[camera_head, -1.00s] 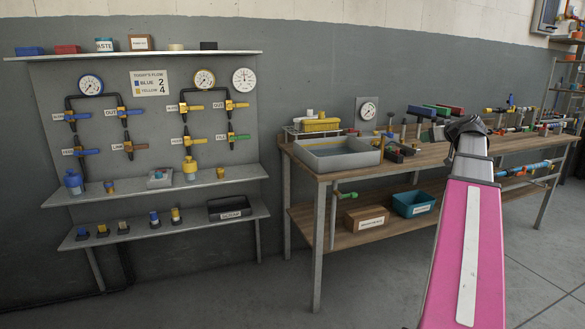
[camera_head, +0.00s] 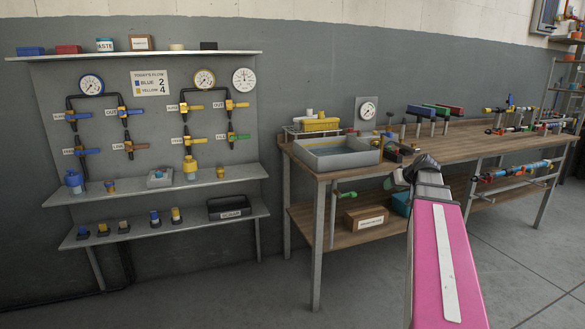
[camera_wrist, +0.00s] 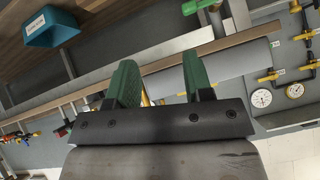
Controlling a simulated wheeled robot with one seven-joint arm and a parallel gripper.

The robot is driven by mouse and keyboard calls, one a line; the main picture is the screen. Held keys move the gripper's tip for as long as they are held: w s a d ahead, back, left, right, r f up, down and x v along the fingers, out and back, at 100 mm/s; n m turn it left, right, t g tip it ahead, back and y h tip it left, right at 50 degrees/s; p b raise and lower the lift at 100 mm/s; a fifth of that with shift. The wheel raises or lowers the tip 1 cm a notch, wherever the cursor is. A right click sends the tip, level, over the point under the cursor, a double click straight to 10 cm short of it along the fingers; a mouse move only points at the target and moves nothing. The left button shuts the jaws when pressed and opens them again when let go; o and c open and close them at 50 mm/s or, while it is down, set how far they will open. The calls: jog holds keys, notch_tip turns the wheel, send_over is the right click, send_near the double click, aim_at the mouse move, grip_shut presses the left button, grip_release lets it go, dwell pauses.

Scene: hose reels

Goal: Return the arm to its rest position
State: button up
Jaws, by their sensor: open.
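My arm, a pink link with a white stripe, rises from the bottom right of the head view in front of the workbench (camera_head: 470,157). Its dark end joint covers part of the bench's front edge. My gripper (camera_wrist: 158,85) shows in the wrist view as two green fingers on a dark mount. The fingers are apart with nothing between them. In the head view the fingers cannot be made out.
The bench carries a grey sink (camera_head: 338,153) and pipe fittings. A wooden box (camera_head: 366,219) and a teal bin (camera_head: 400,203) stand on its lower shelf. A valve panel (camera_head: 160,125) with gauges stands at left. The floor (camera_head: 380,290) in front looks clear.

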jog(key=s+a+f+g+h, duration=0.1)
jog(key=s+a+f+g, duration=0.2)
jog(key=s+a+f, duration=0.3)
jog(key=s+a+f+m+g+h, duration=0.1)
jog(key=s+a+f, duration=0.6)
jog(key=f, duration=0.7)
jog(key=s+a+f+m+g+h, duration=0.1)
jog(key=s+a+f+g+h, duration=0.1)
jog(key=s+a+f+g, duration=0.2)
jog(key=s+a+f, duration=0.3)
jog(key=s+f, duration=0.1)
jog(key=f, duration=0.2)
jog(key=shift+g, duration=0.3)
